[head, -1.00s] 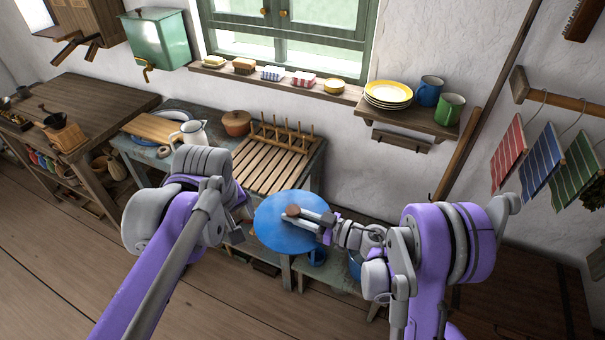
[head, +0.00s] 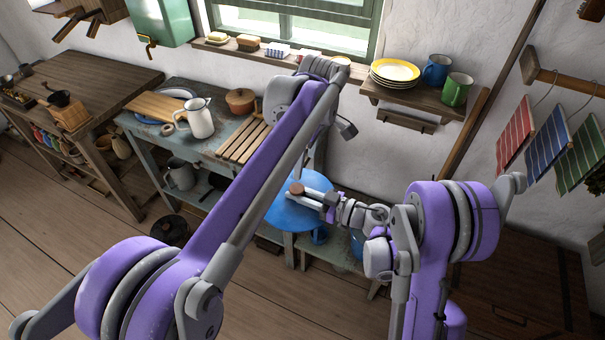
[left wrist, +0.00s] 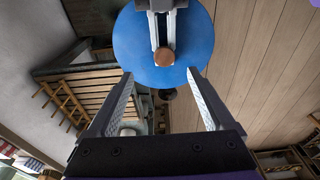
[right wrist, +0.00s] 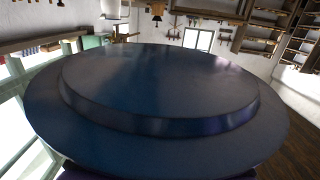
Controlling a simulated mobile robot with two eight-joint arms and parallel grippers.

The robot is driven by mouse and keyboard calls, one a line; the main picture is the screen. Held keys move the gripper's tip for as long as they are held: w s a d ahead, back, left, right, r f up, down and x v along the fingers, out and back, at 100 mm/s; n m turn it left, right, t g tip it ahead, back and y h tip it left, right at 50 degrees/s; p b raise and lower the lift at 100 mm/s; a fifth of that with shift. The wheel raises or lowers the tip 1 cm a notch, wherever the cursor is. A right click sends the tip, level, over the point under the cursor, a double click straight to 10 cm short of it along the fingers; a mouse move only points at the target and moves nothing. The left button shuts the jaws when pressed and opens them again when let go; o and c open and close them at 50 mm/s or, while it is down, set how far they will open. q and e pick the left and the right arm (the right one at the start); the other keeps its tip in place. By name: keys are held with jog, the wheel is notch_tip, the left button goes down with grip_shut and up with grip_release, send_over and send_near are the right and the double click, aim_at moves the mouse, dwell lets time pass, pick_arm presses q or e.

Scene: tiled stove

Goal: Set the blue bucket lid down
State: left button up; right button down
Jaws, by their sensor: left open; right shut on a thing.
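The blue bucket lid (head: 292,215) is a round disc with a brown wooden knob (head: 297,187). My right gripper (head: 308,194) is shut on the knob and holds the lid in front of the bench. The lid's dark underside (right wrist: 160,100) fills much of the right wrist view. In the left wrist view the lid (left wrist: 130,50) and the knob (left wrist: 164,57) show just beyond my left gripper (left wrist: 158,73). That gripper is open with nothing between its fingers. In the head view my left arm largely hides it.
The bench (head: 232,133) carries a slatted rack (head: 243,142), a white jug (head: 200,118) and a lidded brown pot (head: 240,101). Blue items (head: 319,235) show partly below the lid. A wall shelf (head: 420,105) holds plates and mugs. Open floor (head: 60,225) lies at left.

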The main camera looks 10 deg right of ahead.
aim_at(301, 187)
pick_arm(q)
jog(key=f, duration=0.6)
jog(key=a+f, duration=0.1)
jog(key=f, duration=0.2)
jog(key=shift+w+f, duration=0.25)
jog(key=shift+w, duration=0.05)
grip_shut()
grip_release()
